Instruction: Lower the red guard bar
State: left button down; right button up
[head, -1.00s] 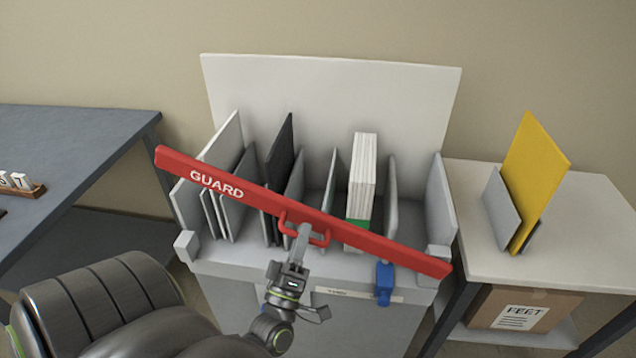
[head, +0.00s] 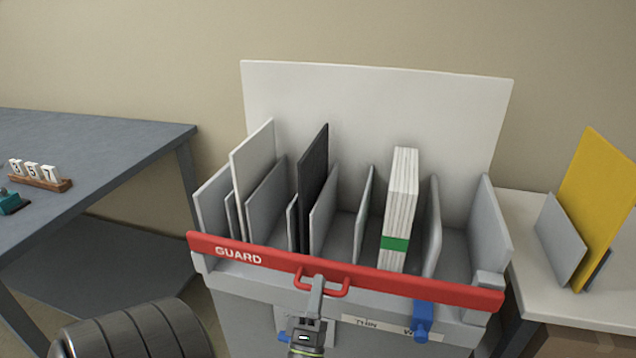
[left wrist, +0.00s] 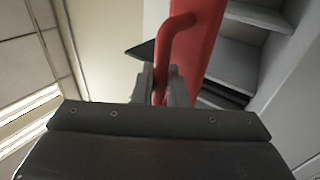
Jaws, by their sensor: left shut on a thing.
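The red guard bar (head: 400,284), lettered GUARD, lies across the front of the grey slotted bin, close along its front edge. Its left end is beside the bin's left front corner and its right end is at the grey block on the right front corner. My left gripper (head: 317,287) is shut on the bar's red loop handle (head: 336,291). The left wrist view shows the handle (left wrist: 180,22) between the fingers (left wrist: 163,88). My right gripper is in neither view.
The bin (head: 247,282) holds upright white, black and grey panels and a white stack with a green band (head: 395,243). A blue latch-like piece (head: 423,318) hangs at the front right. Tables stand on both sides; the right one bears a yellow panel (head: 597,205).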

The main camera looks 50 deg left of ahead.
pick_arm(q)
jog(key=shift+f, duration=0.4)
jog(key=c, duration=1.5)
grip_release()
jog(key=shift+w+r, duration=0.1)
jog(key=shift+c, duration=0.2)
